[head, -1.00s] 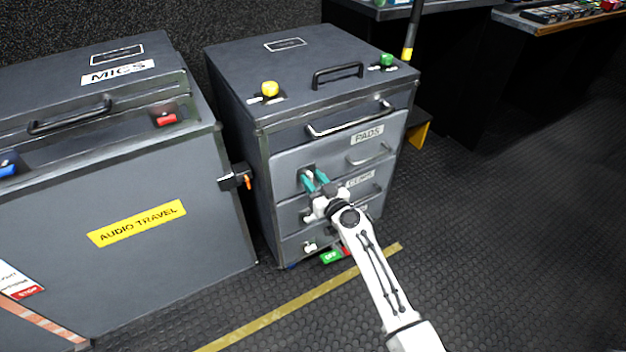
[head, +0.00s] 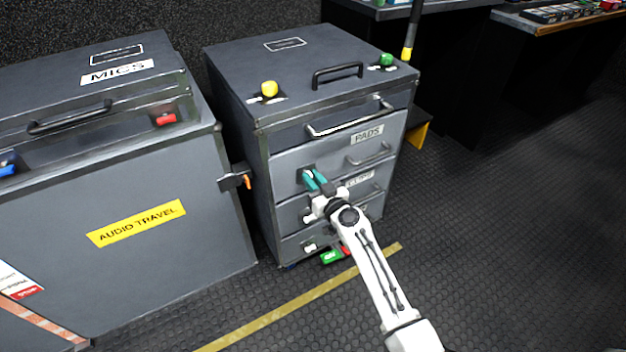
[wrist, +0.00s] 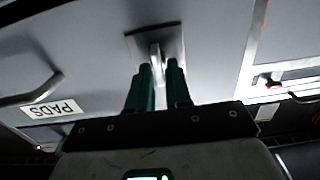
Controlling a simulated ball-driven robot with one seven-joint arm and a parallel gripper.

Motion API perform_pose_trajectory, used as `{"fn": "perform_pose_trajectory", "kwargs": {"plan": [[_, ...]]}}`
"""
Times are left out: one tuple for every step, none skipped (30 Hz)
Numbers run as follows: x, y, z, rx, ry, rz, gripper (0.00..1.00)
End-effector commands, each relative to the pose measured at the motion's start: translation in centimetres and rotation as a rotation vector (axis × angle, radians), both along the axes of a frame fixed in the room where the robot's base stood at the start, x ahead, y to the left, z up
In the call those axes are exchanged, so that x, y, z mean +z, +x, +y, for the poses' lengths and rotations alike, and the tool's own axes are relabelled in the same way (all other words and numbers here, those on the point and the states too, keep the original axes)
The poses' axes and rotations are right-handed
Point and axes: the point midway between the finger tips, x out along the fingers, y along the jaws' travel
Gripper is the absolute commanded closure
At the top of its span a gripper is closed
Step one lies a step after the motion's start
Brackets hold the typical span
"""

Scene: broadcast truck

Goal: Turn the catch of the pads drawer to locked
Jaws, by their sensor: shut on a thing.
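The pads drawer (head: 285,160) is the upper labelled front of the grey cabinet, with a white PADS label (head: 367,134) and a bar handle (head: 370,153). It looks closed. Its catch (head: 307,174) sits at the left of the drawer front; in the wrist view, its light lever (wrist: 156,58) stands out from a square plate (wrist: 172,43). My gripper (head: 315,180) has teal fingers, which also show in the wrist view (wrist: 159,78). They are shut on the catch lever, one finger on each side. In the head view the fingers partly hide the lever.
More drawers with catches (head: 309,247) lie below. A MICS case (head: 150,235) stands close on the left, its black latch (head: 233,178) in the gap. A yellow knob (head: 269,89) and green knob (head: 386,60) sit on the cabinet top. The floor at right is clear.

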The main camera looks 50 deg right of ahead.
Motion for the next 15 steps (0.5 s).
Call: {"fn": "perform_pose_trajectory", "kwargs": {"plan": [[-0.03,-0.01,-0.01,0.000,0.009,-0.002,1.00],[-0.03,-0.01,-0.01,0.000,0.014,-0.004,1.00],[-0.04,-0.01,-0.01,0.000,0.027,-0.008,1.00],[-0.05,-0.02,-0.02,0.000,0.037,-0.011,1.00],[-0.05,-0.02,-0.02,0.001,0.051,-0.016,1.00],[-0.06,-0.01,-0.03,0.001,0.069,-0.021,1.00],[-0.07,-0.01,-0.04,0.001,0.085,-0.026,1.00],[-0.08,-0.02,-0.06,0.001,0.104,-0.031,1.00],[-0.09,-0.02,-0.09,0.001,0.130,-0.039,1.00],[-0.10,-0.03,-0.10,0.001,0.153,-0.045,1.00],[-0.12,-0.04,-0.13,0.001,0.175,-0.051,1.00],[-0.13,-0.06,-0.19,0.000,0.205,-0.060,1.00],[-0.15,-0.08,-0.23,0.000,0.231,-0.068,1.00],[-0.16,-0.08,-0.26,0.000,0.258,-0.075,1.00],[-0.17,-0.10,-0.30,0.000,0.295,-0.086,1.00]]}}
